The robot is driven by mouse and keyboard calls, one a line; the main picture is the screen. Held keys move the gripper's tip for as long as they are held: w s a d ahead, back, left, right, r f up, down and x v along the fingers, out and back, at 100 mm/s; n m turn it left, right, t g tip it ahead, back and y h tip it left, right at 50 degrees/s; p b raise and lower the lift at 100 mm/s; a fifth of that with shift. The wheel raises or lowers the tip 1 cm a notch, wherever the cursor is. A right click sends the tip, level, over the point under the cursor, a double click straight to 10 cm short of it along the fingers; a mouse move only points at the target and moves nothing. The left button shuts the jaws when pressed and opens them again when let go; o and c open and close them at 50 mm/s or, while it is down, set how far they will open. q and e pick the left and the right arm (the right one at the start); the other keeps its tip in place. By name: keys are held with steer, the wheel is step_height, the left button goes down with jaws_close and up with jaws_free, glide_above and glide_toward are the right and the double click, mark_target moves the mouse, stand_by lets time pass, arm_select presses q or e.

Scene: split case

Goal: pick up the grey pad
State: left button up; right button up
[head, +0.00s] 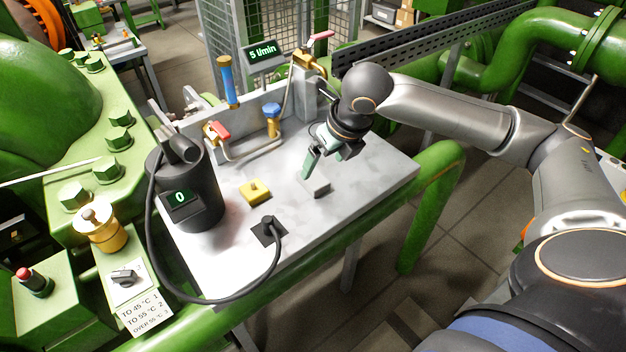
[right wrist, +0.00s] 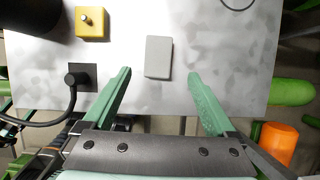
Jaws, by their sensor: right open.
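The grey pad (head: 317,187) is a small flat rectangular block lying on the light metal tabletop (head: 345,205), right of the yellow block. In the right wrist view the grey pad (right wrist: 159,57) lies ahead of the fingertips, roughly midway between their lines. My right gripper (head: 320,160) has green fingers and hangs close above the pad. In the right wrist view my right gripper (right wrist: 160,73) is open and empty, with a finger on each side of the pad. My left gripper is not in view.
A yellow block (head: 255,191) with a knob and a black socket with a cable (head: 268,230) are left of the pad. A black cylinder with a display (head: 185,190) stands further left. Valves and pipes (head: 235,150) line the back. The table's right part is clear.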

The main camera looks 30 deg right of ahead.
mark_target(315, 178)
steer(key=x, duration=0.6)
steer(key=shift+w+a+f, duration=0.2)
steer(key=shift+w, duration=0.15)
steer(key=c, duration=1.4)
steer(key=shift+r, duration=0.15)
steer(key=shift+r, duration=0.65)
steer(key=s+a+r, duration=0.6)
steer(key=a+r, duration=0.1)
steer(key=s+a+r, duration=0.3)
steer(key=a+r, duration=0.1)
steer(key=shift+r+p, duration=0.25)
steer(key=shift+p, duration=0.15)
steer(key=shift+d, duration=0.1)
